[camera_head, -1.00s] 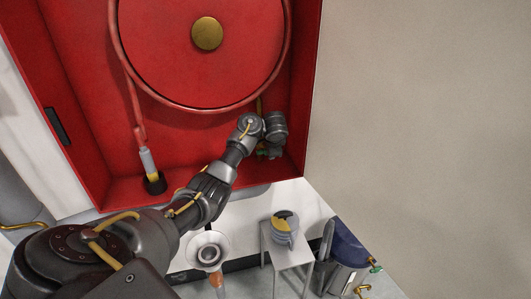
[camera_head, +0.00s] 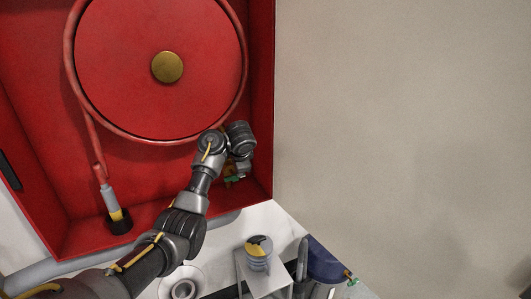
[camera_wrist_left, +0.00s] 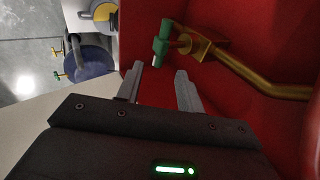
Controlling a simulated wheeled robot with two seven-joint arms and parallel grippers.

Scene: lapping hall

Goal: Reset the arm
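My left arm (camera_head: 185,220) reaches from the lower left to the bottom right corner of the red hose cabinet. In the head view the left gripper's fingers are hidden behind the wrist. In the left wrist view the left gripper (camera_wrist_left: 160,72) is open, with nothing between its two fingers. A valve with a green handle (camera_wrist_left: 162,46) on a brass pipe (camera_wrist_left: 257,77) lies just beyond the fingertips, apart from them. The green handle also shows below the hand in the head view (camera_head: 232,180). My right gripper is in neither view.
The red cabinet (camera_head: 255,100) holds a large round red hose reel (camera_head: 125,45) and a hose nozzle (camera_head: 115,205). Below stand a small white table (camera_head: 265,283) with a grey and yellow object (camera_head: 259,252), and a blue-topped container (camera_head: 325,262). The beige wall (camera_head: 400,110) at right is bare.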

